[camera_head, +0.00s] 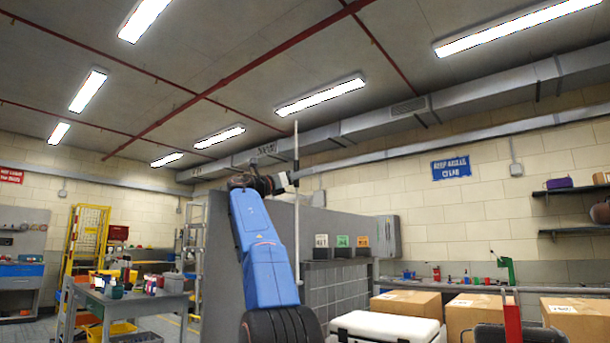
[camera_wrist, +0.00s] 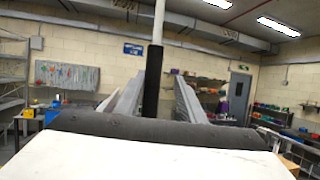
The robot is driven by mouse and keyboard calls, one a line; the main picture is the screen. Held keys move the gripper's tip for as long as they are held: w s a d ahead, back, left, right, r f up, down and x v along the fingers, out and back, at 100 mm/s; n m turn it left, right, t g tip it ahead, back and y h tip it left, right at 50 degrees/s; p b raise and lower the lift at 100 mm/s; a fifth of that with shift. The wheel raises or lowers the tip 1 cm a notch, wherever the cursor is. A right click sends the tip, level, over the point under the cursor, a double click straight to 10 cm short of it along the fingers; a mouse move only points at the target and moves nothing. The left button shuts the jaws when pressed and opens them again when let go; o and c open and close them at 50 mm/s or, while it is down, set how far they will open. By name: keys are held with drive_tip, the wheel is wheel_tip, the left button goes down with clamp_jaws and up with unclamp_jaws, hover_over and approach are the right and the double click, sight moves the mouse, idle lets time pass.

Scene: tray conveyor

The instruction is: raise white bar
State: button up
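The white bar (camera_head: 297,220) stands upright in the head view, long and thin, with a dark section partway up. In the wrist view its white upper part (camera_wrist: 158,22) rises above a black section that stands between my two grey fingers. My gripper (camera_head: 290,179) is at the bar, level with the dark section, at the end of my raised blue arm. In the wrist view my gripper (camera_wrist: 160,85) is open, with a visible gap between the bar and the right finger. The left finger looks closer to the bar; contact cannot be told. The lower bar is hidden by my gripper in the wrist view.
A grey partition (camera_head: 345,225) stands behind the bar, with small labelled bins (camera_head: 342,246). Cardboard boxes (camera_head: 405,303) and a white-topped case (camera_head: 385,325) are at lower right. A cluttered workbench (camera_head: 130,302) is at left. The space above the bar is open below the ceiling lights.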

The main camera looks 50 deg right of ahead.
drive_tip(key=shift+v, duration=2.4)
drive_tip(key=shift+f, duration=0.1)
